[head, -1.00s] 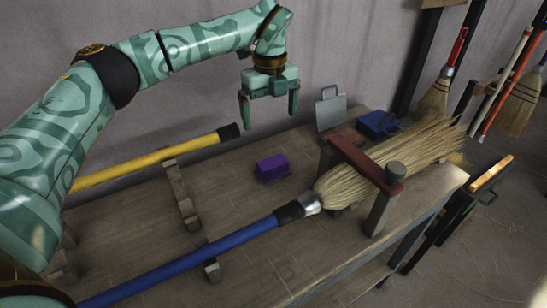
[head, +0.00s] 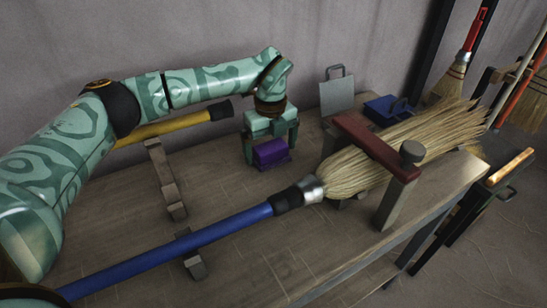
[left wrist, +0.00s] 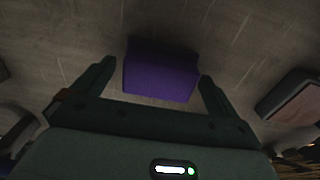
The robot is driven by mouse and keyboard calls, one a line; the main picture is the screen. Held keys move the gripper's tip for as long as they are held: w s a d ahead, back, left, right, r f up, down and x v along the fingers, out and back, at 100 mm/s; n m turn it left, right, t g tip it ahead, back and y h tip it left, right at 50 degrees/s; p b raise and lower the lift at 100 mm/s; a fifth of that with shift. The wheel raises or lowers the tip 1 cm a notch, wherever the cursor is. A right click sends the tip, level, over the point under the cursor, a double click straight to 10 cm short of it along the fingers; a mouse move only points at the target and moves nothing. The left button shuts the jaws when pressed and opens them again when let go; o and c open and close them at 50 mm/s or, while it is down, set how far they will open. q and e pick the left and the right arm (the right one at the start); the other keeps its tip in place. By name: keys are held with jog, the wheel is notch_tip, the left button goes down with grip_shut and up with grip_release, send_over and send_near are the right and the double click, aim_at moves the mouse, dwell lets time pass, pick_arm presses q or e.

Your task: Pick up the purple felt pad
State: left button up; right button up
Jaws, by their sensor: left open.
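The purple felt pad (head: 271,153) is a small block lying on the wooden bench. In the left wrist view the pad (left wrist: 160,76) shows between and just beyond my fingertips. My left gripper (head: 270,152) is open, pointing down, with one finger on each side of the pad. In the left wrist view the gripper (left wrist: 155,82) shows a gap between each fingertip and the pad. I cannot tell how far the fingertips are above the bench. My right gripper is not in view.
A broom with a blue handle (head: 180,245) and straw head (head: 365,165) lies clamped under a red bar (head: 375,150) to the right. A yellow handle (head: 175,127) lies behind my arm. A grey plate (head: 336,95) and blue item (head: 385,108) stand at the back.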

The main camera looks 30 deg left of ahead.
pick_arm(q)
jog(key=shift+f, duration=0.15)
jog(key=shift+c, duration=0.6)
jog(key=c, duration=1)
jog(key=shift+o, duration=0.2)
